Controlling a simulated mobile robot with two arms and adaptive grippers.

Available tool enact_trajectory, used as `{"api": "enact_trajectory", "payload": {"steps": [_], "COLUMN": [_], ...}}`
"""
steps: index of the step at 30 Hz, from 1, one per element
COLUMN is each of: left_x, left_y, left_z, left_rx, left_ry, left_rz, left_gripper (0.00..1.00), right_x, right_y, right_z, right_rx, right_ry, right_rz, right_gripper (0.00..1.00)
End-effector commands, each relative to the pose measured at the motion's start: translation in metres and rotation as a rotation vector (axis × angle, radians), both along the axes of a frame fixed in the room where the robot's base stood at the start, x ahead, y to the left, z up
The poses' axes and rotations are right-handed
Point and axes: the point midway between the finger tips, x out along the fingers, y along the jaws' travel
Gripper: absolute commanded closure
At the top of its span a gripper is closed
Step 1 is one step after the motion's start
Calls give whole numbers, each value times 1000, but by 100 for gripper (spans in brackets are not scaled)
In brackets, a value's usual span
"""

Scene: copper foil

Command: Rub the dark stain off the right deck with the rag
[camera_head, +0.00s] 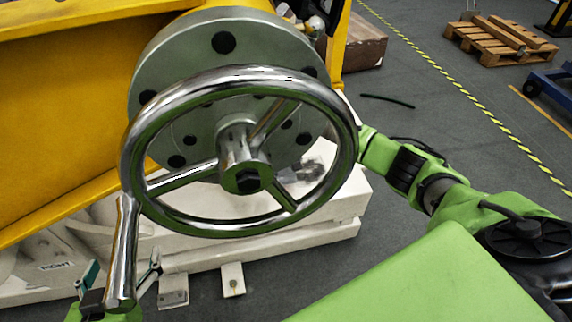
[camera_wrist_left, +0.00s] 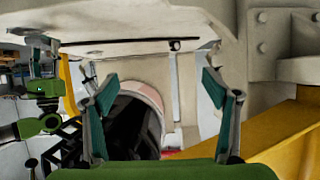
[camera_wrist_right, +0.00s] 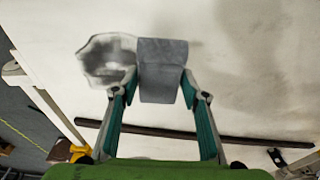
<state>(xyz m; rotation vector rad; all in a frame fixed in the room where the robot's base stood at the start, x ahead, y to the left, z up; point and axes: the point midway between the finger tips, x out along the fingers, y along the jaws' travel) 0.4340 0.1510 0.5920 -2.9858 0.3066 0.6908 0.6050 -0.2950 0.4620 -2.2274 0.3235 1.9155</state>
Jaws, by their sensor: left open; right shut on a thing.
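A grey rag (camera_wrist_right: 163,72) is held between the fingertips of my right gripper (camera_wrist_right: 158,88) in the right wrist view. The rag lies against or very close to the pale deck (camera_wrist_right: 260,70); contact is hard to tell. The dark stain (camera_wrist_right: 106,60), a smudged grey patch, is just left of the rag. In the head view the stain (camera_head: 306,170) shows between the handwheel spokes; the wheel hides most of my right gripper. My left gripper (camera_head: 122,270) is low at the left, open and empty, partly behind the wheel's handle. It also shows in the left wrist view (camera_wrist_left: 150,80).
The chrome handwheel (camera_head: 240,72) and its flange stand in front of the deck and block part of the view. A yellow beam (camera_head: 70,100) fills the left. A wooden pallet (camera_head: 500,40) lies far off at the right.

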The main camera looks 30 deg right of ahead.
Motion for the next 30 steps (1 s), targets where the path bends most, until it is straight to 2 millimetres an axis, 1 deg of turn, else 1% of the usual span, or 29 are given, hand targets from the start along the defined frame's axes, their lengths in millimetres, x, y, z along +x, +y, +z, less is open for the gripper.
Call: {"api": "enact_trajectory", "payload": {"steps": [1, 9, 15, 24, 30], "left_x": [3, 18, 26, 31, 32], "left_y": [-2, -9, -14, -21, -23], "left_z": [4, 34, 57, 91, 108], "left_rx": [-6, -40, -67, -106, -126], "left_ry": [-25, -170, -276, -433, -509], "left_rz": [-2, -12, -19, -30, -34], "left_gripper": [21, 21, 21, 21, 21], "right_x": [4, 5, 4, 3, 3], "right_y": [1, 1, 1, 0, -1], "right_z": [3, 0, -5, -11, -14], "right_rx": [3, 4, 3, 2, 1], "right_ry": [-7, -10, -10, -8, -8], "right_rz": [-2, -2, -1, -1, -2], "right_gripper": [80, 80, 80, 80, 80]}}
